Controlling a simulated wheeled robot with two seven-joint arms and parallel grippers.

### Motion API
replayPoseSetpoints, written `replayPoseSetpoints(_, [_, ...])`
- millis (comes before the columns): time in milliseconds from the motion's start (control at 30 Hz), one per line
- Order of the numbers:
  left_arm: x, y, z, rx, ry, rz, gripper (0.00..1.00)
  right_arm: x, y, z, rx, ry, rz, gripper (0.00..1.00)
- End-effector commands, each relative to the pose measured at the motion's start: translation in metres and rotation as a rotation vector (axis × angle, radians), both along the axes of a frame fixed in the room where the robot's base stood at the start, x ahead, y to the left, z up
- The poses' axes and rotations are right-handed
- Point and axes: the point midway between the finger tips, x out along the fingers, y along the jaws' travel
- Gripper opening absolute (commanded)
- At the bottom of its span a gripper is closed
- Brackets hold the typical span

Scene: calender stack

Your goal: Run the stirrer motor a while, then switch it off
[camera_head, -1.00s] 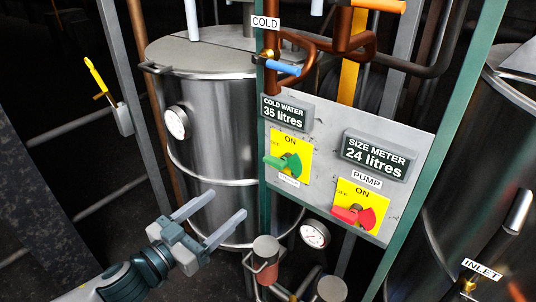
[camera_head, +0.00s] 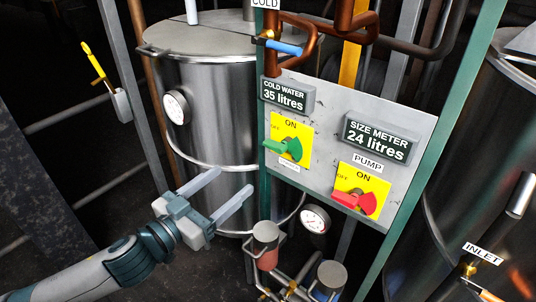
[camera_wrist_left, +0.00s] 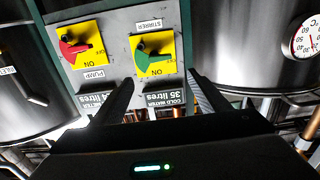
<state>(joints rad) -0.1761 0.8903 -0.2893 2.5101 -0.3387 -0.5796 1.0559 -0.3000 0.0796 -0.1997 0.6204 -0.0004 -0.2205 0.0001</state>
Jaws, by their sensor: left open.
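The stirrer switch is a green knob (camera_head: 284,148) on a yellow plate on the grey panel. Its narrow end points left, towards the OFF side. The wrist view shows the green knob (camera_wrist_left: 147,52) upside down, under the label STIRRER (camera_wrist_left: 149,25). My left gripper (camera_head: 234,181) is open and empty, left of and below the green knob and apart from it. In the wrist view its two fingers (camera_wrist_left: 161,82) point towards the panel, with the knob beyond their tips. My right gripper is not in view.
A red pump knob (camera_head: 358,200) sits right of the green one, its narrow end pointing left. Displays read 35 litres (camera_head: 286,96) and 24 litres (camera_head: 379,139). A steel tank (camera_head: 215,110) with a dial stands behind my gripper; another (camera_head: 470,180) stands at right. Pipes and valves lie below the panel.

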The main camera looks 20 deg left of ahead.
Motion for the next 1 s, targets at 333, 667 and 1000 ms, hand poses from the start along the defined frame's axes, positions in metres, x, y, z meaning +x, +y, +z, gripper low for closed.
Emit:
replayPoseSetpoints(333, [0.023,-0.008,-0.003,0.0,-0.002,0.0,0.69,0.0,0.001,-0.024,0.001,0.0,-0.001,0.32])
replayPoseSetpoints(667, [0.053,-0.018,0.005,0.0,0.001,0.002,0.69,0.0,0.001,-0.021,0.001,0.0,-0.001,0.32])
replayPoseSetpoints(1000, [0.107,-0.039,0.005,0.001,0.001,0.001,0.69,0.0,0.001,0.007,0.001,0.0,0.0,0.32])
